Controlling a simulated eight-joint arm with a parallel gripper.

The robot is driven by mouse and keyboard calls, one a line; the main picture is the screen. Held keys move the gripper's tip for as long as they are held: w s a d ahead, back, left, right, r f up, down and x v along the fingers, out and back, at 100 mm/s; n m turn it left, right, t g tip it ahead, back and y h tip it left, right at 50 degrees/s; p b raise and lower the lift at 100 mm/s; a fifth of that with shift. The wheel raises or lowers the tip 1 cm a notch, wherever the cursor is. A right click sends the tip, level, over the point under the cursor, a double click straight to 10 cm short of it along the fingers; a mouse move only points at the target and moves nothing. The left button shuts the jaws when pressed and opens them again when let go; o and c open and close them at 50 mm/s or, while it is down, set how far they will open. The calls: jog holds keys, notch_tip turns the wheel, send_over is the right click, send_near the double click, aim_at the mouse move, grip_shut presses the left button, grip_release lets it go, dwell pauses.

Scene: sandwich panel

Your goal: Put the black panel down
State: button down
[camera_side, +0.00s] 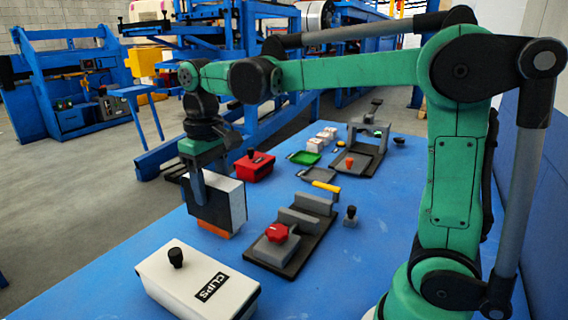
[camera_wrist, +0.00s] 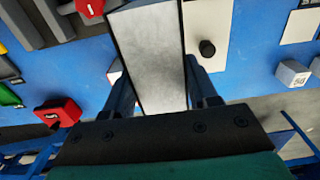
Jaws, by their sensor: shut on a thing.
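My gripper (camera_side: 203,188) is shut on the black panel (camera_side: 212,206), an upright slab with a black broad face and pale edges. It hangs over the left part of the blue table. In the wrist view, the panel's pale grey edge (camera_wrist: 150,55) fills the space between the two fingers of my gripper (camera_wrist: 162,88). An orange piece (camera_side: 214,231) shows directly under the panel; I cannot tell whether it is attached or whether the panel touches anything below.
A white CLIPS box (camera_side: 180,277) stands in front. A dark fixture with grey walls (camera_side: 309,222) and a red knob (camera_side: 277,232) is to the right. A red box (camera_side: 255,168), green tray (camera_side: 304,158) and second fixture (camera_side: 366,150) lie behind. Bare blue table (camera_side: 330,285) shows front right.

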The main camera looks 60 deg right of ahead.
jog(key=s+d+r, duration=0.3)
jog(key=d, duration=0.7)
jog(key=s+d+r, duration=0.3)
jog(key=d+r, duration=0.1)
jog(key=d, duration=0.7)
jog(key=shift+d+r, duration=0.2)
jog(key=shift+d, duration=0.1)
jog(key=shift+f, duration=0.1)
notch_tip(320, 180, down, 19)
jog(key=shift+f, duration=0.2)
jog(key=shift+f, duration=0.2)
jog(key=shift+c, duration=1.2)
grip_release()
